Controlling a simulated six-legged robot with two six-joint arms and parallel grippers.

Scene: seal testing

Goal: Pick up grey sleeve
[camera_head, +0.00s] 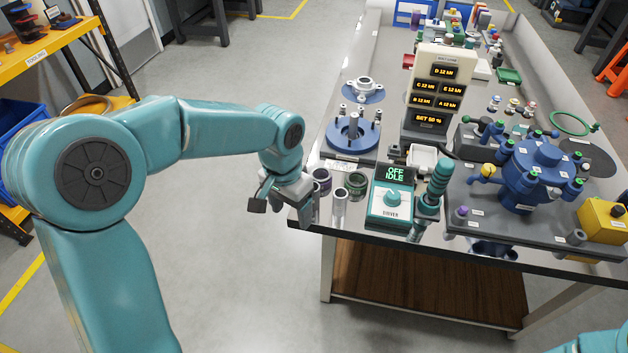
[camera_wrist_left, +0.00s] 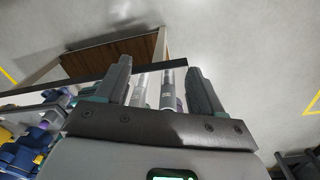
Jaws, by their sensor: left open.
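A grey sleeve (camera_head: 340,207) stands upright near the table's front left corner, and another slim grey cylinder stands just left of it, partly beside my gripper. My left gripper (camera_head: 283,208) is at that corner, just left of these cylinders, with its jaws apart. In the left wrist view, two grey cylinders show between the open fingers, the nearer one (camera_wrist_left: 167,90) toward the right finger and a paler one (camera_wrist_left: 140,90) toward the left. I cannot tell which of the two is the sleeve at the head-view point. Nothing is visibly gripped. My right gripper is out of view.
A blue flanged fixture (camera_head: 352,133) is farther back. The floor left of the table is clear.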

